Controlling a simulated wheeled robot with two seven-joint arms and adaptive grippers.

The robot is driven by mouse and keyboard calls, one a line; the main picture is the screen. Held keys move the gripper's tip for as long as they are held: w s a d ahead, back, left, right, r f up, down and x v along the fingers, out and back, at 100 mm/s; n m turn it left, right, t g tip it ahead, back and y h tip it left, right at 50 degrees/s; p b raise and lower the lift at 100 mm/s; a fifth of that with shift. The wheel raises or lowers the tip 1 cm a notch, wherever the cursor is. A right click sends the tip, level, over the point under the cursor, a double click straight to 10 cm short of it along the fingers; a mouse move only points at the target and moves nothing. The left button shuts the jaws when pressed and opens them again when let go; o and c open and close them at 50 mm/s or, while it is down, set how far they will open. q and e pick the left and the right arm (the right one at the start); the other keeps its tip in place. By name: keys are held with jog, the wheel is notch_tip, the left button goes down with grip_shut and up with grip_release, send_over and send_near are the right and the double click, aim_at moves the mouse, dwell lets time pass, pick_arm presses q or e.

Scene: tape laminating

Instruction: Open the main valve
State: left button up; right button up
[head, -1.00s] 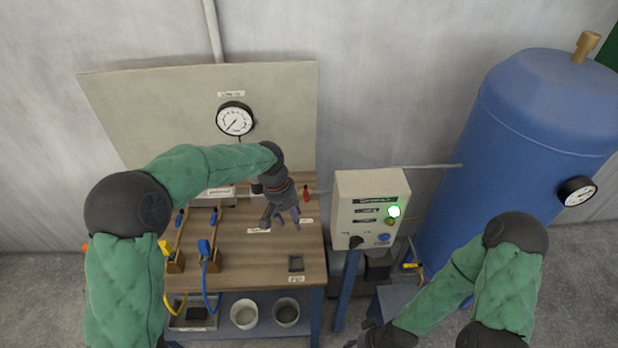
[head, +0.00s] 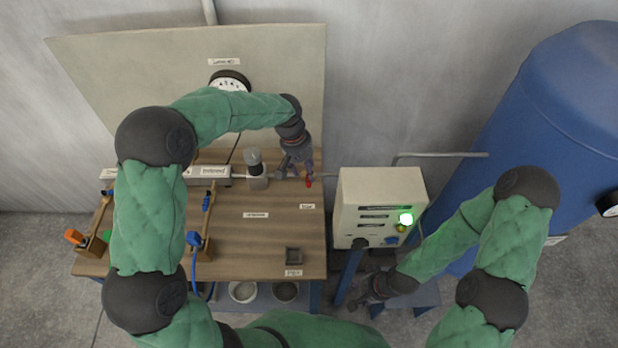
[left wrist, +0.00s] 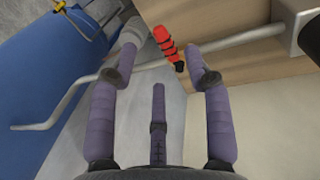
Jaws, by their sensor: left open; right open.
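The valve handle (head: 309,182) is a small red lever on the grey pipe at the table's back right corner. It also shows as a red ribbed grip at the top of the left wrist view (left wrist: 163,40). My left gripper (head: 295,167) is open just beside and above it in the head view. In the left wrist view its spread purple fingers (left wrist: 160,78) are empty, and the red grip lies beyond the fingertips, between the two outer ones. Contact is not visible. My right gripper (head: 362,292) is open and empty, low beside the control box.
A control box (head: 380,205) with a lit green lamp (head: 405,219) stands right of the wooden table (head: 250,240). A grey regulator (head: 256,170) sits left of the handle. A blue tank (head: 550,130) is at right. The table's middle is clear.

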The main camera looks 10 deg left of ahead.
aim_at(309, 181)
pick_arm(q)
jog(key=shift+w+d+f+b, duration=0.1)
jog(key=shift+d+f+b, duration=0.15)
jog(key=shift+f, duration=1.1)
jog(key=shift+d+f+b, duration=0.1)
jog(key=shift+d+f, duration=0.2)
jog(key=shift+f, duration=1)
jog(key=shift+c, duration=0.3)
grip_shut()
